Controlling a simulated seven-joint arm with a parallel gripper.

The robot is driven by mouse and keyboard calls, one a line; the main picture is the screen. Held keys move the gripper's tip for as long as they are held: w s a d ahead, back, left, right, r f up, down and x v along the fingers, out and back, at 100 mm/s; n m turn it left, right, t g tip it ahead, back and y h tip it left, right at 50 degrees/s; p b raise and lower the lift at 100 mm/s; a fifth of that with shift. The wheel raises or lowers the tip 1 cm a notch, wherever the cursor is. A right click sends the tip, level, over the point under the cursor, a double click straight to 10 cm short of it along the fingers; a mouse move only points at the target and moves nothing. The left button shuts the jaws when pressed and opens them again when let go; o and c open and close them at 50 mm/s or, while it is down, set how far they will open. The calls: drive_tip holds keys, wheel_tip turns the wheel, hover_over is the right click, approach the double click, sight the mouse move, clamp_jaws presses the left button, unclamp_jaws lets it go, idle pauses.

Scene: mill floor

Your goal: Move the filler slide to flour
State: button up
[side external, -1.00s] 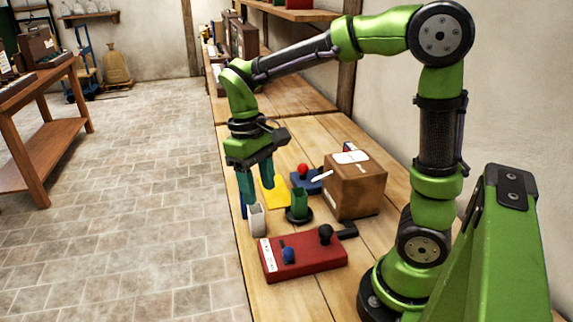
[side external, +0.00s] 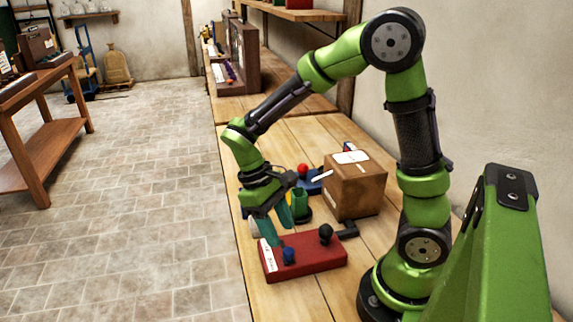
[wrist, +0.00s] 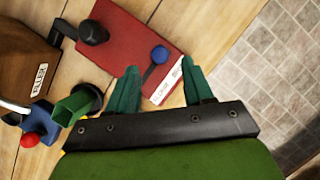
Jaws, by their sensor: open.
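A red box (side external: 318,262) lies on the bench with a blue knob (side external: 289,256), a black knob (side external: 326,234) and a white label (side external: 267,257) at one end. In the wrist view the blue knob (wrist: 160,54) sits on a dark strip on the box's top, near the label (wrist: 167,80), whose words I cannot read surely. I cannot tell for certain which knob is the filler slide. My gripper (side external: 279,236) is open and tilted, its tips close to the label end of the red box. In the wrist view the blue knob shows between the fingers (wrist: 160,82), just past their tips.
A brown box (side external: 355,187) stands behind the red box. Beside it are a green cup-like piece (side external: 301,200) and a red-knobbed blue device (side external: 303,171). A black bracket (side external: 348,230) is at the red box's back corner. The bench's left edge is close to my gripper.

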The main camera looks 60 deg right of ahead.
sight(288, 250)
drive_tip(key=x, duration=0.5)
clamp_jaws()
idle(0.3)
